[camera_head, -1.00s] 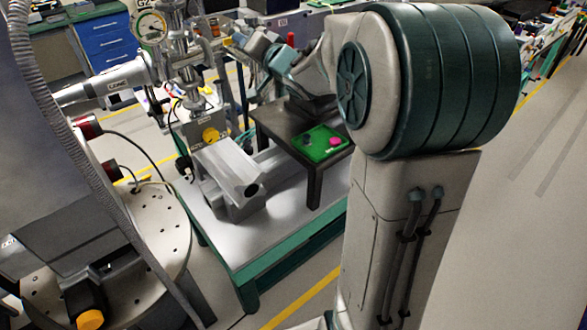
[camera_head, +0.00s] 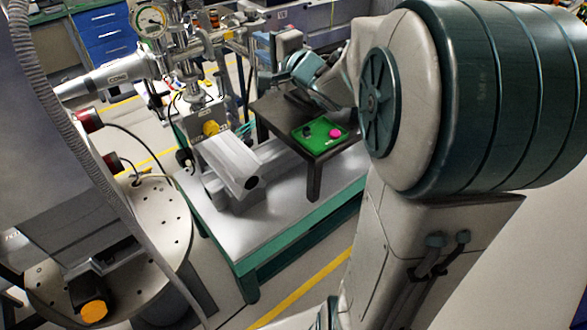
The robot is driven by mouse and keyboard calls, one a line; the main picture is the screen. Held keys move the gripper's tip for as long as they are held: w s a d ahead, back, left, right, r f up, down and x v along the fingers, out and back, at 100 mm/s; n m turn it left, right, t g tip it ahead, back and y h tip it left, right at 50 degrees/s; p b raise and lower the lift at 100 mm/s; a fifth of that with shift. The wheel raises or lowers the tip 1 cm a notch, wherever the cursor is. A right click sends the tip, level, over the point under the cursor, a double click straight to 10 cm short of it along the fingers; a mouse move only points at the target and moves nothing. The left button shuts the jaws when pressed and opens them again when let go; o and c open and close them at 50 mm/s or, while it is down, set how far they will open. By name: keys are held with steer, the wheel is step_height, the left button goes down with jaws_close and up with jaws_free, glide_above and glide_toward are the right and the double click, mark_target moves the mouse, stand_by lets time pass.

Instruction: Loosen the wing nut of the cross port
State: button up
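The metal vacuum cross (camera_head: 187,48) stands at the upper left in the head view, with a round dial gauge (camera_head: 150,22) at its upper left and a long horizontal tube (camera_head: 105,76) running left. Clamps and fittings crowd its right side; the wing nut is too small to make out. My arm reaches in from the right. My gripper (camera_head: 258,66) is small and partly lost against the clutter, to the right of the cross and apart from it. Its fingers are not clear, and I see nothing held.
A dark small table (camera_head: 276,112) carries a green tray (camera_head: 320,143) with a pink piece (camera_head: 336,133) and a dark piece (camera_head: 307,131). A pale block-shaped tube (camera_head: 230,160) lies in front of the cross. A round perforated plate (camera_head: 150,225) and a ribbed hose (camera_head: 58,105) fill the left.

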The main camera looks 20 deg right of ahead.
steer(key=v, duration=0.7)
steer(key=s+d+f+g+h+b, duration=0.1)
steer(key=d+f+g+h+b, duration=0.2)
steer(key=d+f+h+b, duration=0.5)
steer(key=s+a+f+n+g+y+b, duration=0.2)
steer(key=s+a+f+n+g+b, duration=0.2)
steer(key=s+a+f, duration=0.5)
steer(key=shift+a+f+n+g, duration=0.4)
steer(key=shift+f+n+g, duration=0.5)
steer(key=shift+f+g, duration=0.7)
steer(key=shift+s+f, duration=0.1)
steer(key=shift+f, duration=0.1)
